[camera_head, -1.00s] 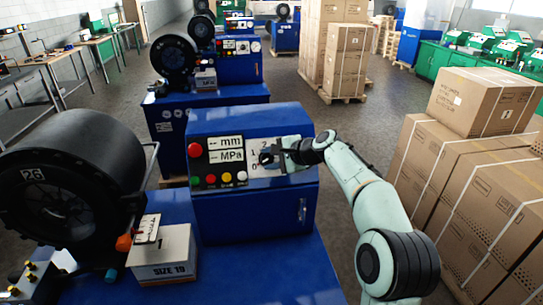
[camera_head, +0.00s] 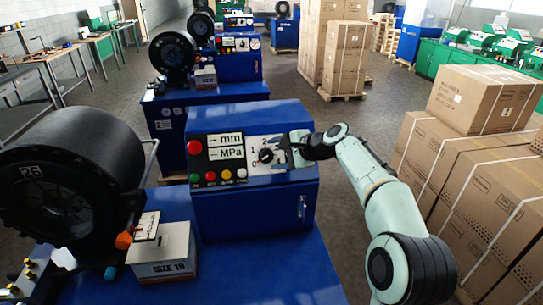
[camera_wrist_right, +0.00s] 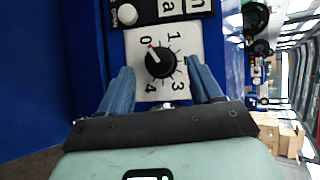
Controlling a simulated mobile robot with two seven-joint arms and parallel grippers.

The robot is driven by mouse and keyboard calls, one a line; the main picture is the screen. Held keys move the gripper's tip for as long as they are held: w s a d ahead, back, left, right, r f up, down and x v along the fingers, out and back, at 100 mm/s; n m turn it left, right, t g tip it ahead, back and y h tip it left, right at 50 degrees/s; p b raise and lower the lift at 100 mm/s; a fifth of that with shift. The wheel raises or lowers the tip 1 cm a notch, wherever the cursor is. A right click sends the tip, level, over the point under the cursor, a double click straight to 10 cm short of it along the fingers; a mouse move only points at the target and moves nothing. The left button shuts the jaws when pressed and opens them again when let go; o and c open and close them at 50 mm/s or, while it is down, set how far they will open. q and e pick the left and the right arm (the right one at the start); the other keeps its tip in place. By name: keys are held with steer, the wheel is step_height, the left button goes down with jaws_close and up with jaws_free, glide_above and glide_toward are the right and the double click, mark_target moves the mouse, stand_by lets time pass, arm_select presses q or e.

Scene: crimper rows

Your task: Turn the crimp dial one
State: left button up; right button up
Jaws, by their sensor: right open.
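The crimp dial (camera_head: 267,156) is a round black knob on a white plate numbered 0 to 4, on the blue control box (camera_head: 250,212). In the right wrist view the dial (camera_wrist_right: 159,62) shows its red mark pointing at the 0. My right gripper (camera_head: 289,154) is just right of the dial in the head view. In the wrist view its two blue fingers (camera_wrist_right: 163,80) are spread apart and empty, one to each side of the dial and below its middle. I see no contact with the knob. My left gripper is out of view.
Red, green and yellow buttons and a display (camera_head: 226,146) sit left of the dial. A black crimper head (camera_head: 70,175) and a SIZE 19 box (camera_head: 163,255) stand at left. Strapped cartons (camera_head: 450,175) stand to the right of my arm.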

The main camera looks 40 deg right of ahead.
steer(key=v, duration=1)
steer(key=shift+s, duration=0.25)
